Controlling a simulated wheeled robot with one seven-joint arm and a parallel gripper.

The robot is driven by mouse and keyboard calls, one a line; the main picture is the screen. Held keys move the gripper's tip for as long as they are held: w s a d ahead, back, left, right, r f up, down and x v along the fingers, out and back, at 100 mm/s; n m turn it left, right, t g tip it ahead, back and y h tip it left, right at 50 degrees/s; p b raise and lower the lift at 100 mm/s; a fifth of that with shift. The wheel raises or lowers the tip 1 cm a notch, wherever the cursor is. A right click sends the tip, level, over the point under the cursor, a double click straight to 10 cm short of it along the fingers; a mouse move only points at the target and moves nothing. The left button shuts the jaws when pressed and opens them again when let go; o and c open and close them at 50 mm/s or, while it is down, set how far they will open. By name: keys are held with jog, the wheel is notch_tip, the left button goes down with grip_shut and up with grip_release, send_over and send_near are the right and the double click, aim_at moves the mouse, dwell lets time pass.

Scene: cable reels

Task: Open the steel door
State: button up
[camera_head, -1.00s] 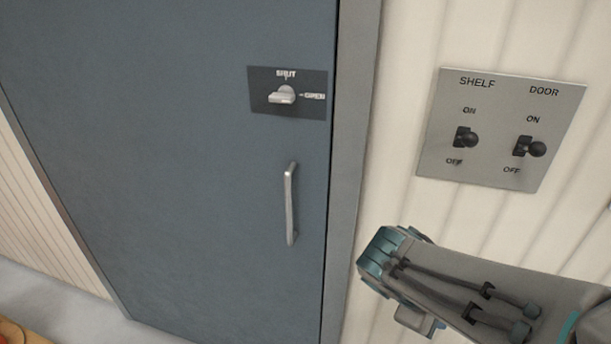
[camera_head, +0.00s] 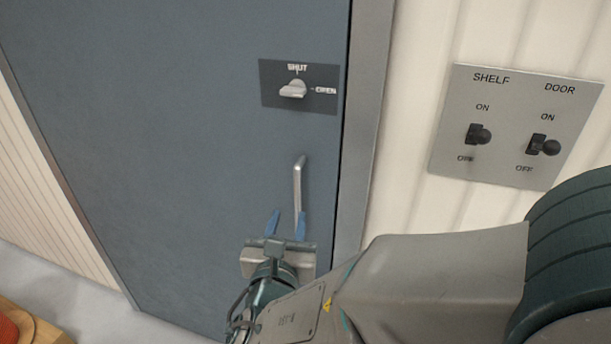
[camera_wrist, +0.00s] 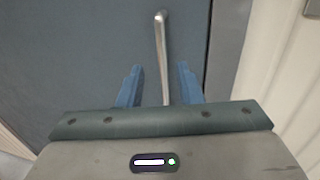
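The blue-grey steel door (camera_head: 160,130) stands flush in its grey frame. Its upright metal bar handle (camera_head: 298,185) is near the right edge; it also shows in the wrist view (camera_wrist: 160,50). Above it is a knob (camera_head: 293,90) on a dark plate marked SHUT and OPEN. My gripper (camera_head: 287,220) is at the handle's lower part, with blue fingers apart. In the wrist view my gripper (camera_wrist: 157,80) has one finger on each side of the handle's line, touching neither side visibly. The handle's lower end is hidden by the gripper body.
A grey switch panel (camera_head: 450,165) on the pale ribbed wall carries a SHELF switch (camera_head: 478,134) and a DOOR switch (camera_head: 544,145). The door frame (camera_head: 368,120) stands just right of the handle. A wooden item (camera_head: 35,325) is at the lower left.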

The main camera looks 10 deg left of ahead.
aim_at(297, 187)
jog(key=w, duration=0.4)
jog(key=w+p, duration=0.1)
jog(key=w, duration=0.2)
jog(key=w+a, duration=0.1)
jog(key=w, duration=0.3)
jog(key=shift+w+a+p, duration=0.1)
jog(key=shift+w+p, duration=0.25)
jog(key=shift+c, duration=0.3)
grip_shut()
